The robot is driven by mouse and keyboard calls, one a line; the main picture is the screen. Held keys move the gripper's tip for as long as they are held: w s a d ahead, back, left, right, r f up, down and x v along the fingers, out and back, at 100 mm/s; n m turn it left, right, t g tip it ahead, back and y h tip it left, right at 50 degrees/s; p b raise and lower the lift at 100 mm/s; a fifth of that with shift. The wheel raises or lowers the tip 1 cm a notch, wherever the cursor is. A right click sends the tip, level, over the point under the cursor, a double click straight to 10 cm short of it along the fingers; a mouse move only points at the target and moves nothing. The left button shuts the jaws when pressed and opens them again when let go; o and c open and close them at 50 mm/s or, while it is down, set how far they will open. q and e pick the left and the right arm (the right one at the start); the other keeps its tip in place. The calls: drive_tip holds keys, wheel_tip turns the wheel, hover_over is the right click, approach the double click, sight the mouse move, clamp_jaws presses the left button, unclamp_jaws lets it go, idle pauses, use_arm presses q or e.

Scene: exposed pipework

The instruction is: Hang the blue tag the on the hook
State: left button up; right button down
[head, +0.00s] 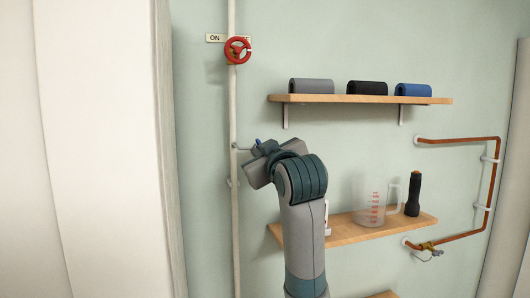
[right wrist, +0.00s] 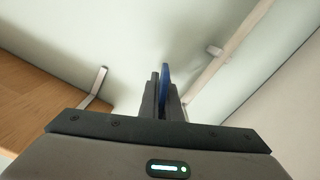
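The blue tag (right wrist: 166,78) is seen edge-on as a thin blue strip between the two dark fingers of my right gripper (right wrist: 161,90) in the right wrist view. The fingers are close together on it. In the head view only a small blue bit of the tag (head: 258,141) shows above the right gripper (head: 257,152), which is beside the vertical pipe. A small hook-like stub (head: 240,147) sticks out from the pipe towards the gripper; its end is hard to make out, and I cannot tell whether the tag touches it. My left gripper is out of view.
The white vertical pipe (head: 235,105) carries a red valve wheel (head: 237,50) beside an ON sign (head: 214,38). An upper shelf (head: 350,99) holds rolled cloths. A lower shelf (head: 345,231) holds a measuring jug (head: 371,207) and a black flashlight (head: 413,195). A copper pipe (head: 458,140) runs at right.

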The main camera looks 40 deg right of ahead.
drive_tip(key=shift+w+a+f, duration=0.2)
drive_tip(key=shift+a, duration=0.45)
drive_tip(key=shift+w+a+f, duration=0.2)
drive_tip(key=shift+a, duration=0.45)
drive_tip(key=shift+a+f, duration=0.1)
drive_tip(key=c, duration=2)
unclamp_jaws()
drive_tip(key=shift+o, duration=0.5)
drive_tip(key=shift+d, duration=0.2)
drive_tip(key=shift+a, duration=0.1)
drive_tip(key=shift+f, duration=0.15)
